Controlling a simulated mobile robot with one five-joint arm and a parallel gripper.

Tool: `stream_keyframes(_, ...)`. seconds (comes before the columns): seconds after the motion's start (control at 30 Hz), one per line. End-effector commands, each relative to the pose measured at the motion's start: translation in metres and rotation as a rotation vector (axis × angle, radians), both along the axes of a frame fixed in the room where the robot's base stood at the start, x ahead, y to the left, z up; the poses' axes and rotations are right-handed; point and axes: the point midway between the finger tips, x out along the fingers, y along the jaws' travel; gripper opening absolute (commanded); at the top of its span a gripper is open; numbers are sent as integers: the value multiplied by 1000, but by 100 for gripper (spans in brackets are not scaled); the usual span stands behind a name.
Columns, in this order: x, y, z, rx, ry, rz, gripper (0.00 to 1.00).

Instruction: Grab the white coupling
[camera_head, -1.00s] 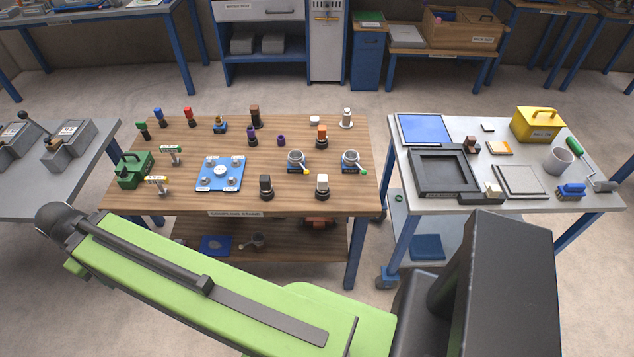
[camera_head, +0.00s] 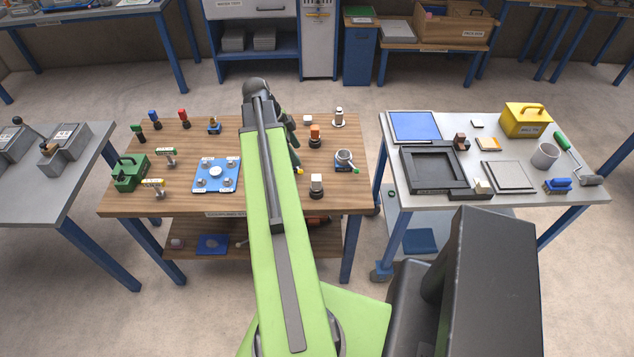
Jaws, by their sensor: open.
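A white coupling (camera_head: 317,181), a pale block on a round black base, stands upright near the front right of the wooden table (camera_head: 130,200). My green arm reaches out over the table to the left of it. Part of what looks like my gripper (camera_head: 294,148) shows as a dark, narrow shape just right of the arm, behind and left of the white coupling. The arm hides the rest, and its fingertips are not clear. It appears apart from the white coupling.
A blue plate (camera_head: 216,175) lies left of my arm. A grey table (camera_head: 520,202) stands to the right, across a narrow gap.

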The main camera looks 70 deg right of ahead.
Motion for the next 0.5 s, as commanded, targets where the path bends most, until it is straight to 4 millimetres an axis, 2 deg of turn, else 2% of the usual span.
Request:
stream_keyframes(0.07, -9, -5, 1, -11, 1, -40, 62)
stream_keyframes(0.27, -12, -6, -9, -13, 0, -45, 62)
stream_keyframes(0.5, -26, -12, -55, -13, 0, -44, 62)
